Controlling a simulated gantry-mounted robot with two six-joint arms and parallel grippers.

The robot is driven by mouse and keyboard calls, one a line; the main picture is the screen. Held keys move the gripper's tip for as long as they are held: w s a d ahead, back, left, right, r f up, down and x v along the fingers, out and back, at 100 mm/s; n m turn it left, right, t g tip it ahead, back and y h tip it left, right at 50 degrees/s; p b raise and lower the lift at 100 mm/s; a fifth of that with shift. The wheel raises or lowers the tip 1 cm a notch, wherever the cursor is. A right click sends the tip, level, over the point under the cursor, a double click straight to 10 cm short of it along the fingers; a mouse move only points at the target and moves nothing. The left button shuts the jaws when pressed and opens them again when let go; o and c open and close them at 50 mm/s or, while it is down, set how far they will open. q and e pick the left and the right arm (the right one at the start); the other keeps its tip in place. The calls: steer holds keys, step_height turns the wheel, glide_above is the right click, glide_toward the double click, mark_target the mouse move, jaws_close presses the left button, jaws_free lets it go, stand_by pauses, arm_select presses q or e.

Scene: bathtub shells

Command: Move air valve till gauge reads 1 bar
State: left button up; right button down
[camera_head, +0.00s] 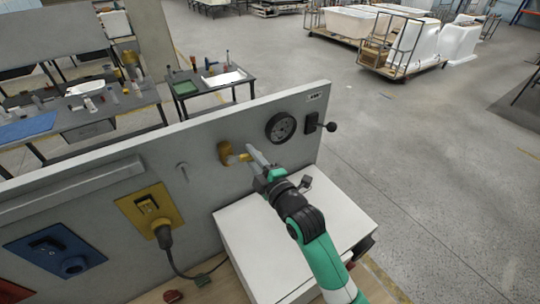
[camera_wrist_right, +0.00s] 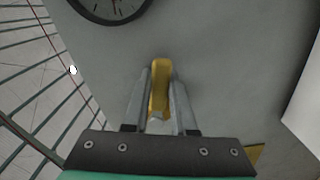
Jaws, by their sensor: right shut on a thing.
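The air valve (camera_head: 227,153) is a yellow fitting with a yellow handle on the grey upright panel. My right gripper (camera_head: 251,158) is at the valve, its fingers at the yellow handle. In the right wrist view the handle (camera_wrist_right: 160,88) stands between the two fingers, and my right gripper (camera_wrist_right: 159,105) is shut on it. The round, dark-rimmed gauge (camera_head: 281,127) is on the panel to the right of the valve. Part of it shows at the top of the right wrist view (camera_wrist_right: 112,8); its reading is too small to tell. My left gripper is not in view.
A black-knobbed lever (camera_head: 329,127) is right of the gauge. A white box (camera_head: 320,225) stands below my right arm. A yellow socket (camera_head: 150,208) with a plugged cable and a blue socket (camera_head: 54,251) are at the left. Worktables stand behind the panel.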

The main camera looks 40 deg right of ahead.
steer(key=c, duration=0.7)
jaws_free()
steer(key=s, duration=0.4)
steer(key=s+a, duration=0.1)
steer(key=s, duration=0.6)
steer(key=shift+s+a+b, duration=0.15)
steer(key=shift+s+b, duration=0.15)
steer(key=shift+b, duration=0.05)
